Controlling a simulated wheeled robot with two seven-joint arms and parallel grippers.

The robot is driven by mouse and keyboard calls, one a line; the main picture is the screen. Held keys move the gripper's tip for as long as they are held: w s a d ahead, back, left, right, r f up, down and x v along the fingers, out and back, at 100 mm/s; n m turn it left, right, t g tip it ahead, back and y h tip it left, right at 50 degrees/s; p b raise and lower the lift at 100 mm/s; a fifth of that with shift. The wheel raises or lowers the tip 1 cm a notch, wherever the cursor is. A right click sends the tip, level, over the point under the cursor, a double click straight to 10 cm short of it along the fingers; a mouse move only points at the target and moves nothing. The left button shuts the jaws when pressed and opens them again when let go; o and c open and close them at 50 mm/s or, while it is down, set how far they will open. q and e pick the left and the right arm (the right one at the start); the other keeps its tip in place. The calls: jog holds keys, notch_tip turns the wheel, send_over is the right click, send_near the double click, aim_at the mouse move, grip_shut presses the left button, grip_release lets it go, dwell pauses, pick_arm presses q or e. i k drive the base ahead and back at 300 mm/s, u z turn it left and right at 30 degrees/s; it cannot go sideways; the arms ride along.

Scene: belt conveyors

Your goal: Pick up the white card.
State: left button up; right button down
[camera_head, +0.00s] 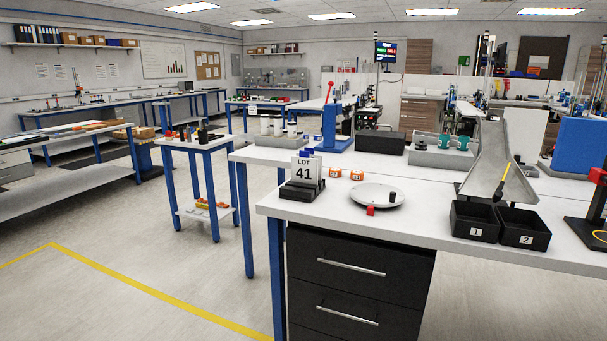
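A white card (304,170) printed "LOT 41" stands upright in a black slotted holder (301,190). The holder sits near the front left corner of the white bench (330,223). The card's lower edge is hidden in the holder. Neither of my grippers shows in the head view.
Right of the card are two small orange items (335,173), a round white plate (377,194) with a red block (370,211) at its edge, and two black bins marked 1 (475,232) and 2 (526,239) below a grey chute (489,165). A blue press (330,130) stands behind. Floor at left is open.

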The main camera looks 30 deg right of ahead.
aim_at(305, 169)
jog(key=z, duration=0.6)
jog(key=i, duration=0.8)
jog(key=z, duration=0.4)
jog(key=i, duration=0.95)
jog(key=u, duration=0.4)
